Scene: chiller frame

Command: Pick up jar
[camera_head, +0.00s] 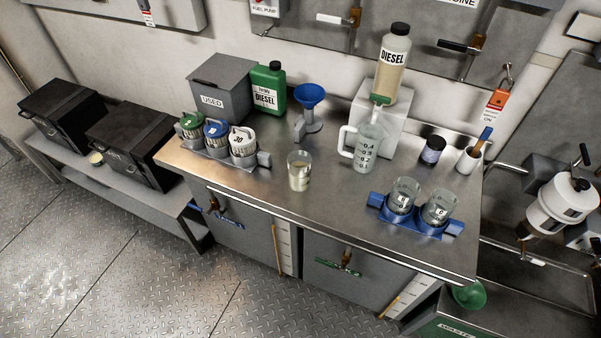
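Several jar-like vessels stand on the steel workbench (335,198). A clear glass jar (299,171) with pale contents stands upright and open near the bench's middle front. Two clear glass jars, a left one (402,194) and a right one (438,209), sit in a blue holder (376,201) at the right. A small dark jar (432,150) with a black lid and pale label stands at the back right. I cannot tell which one the task names. Neither of my grippers shows in the head view.
Capped containers (216,135) sit in a rack at the left. A blue funnel (309,95), graduated pitcher (366,152), diesel bottle (391,62) and brush cup (469,160) stand behind. Bench surface is clear around the middle jar. A white canister (562,202) is at far right.

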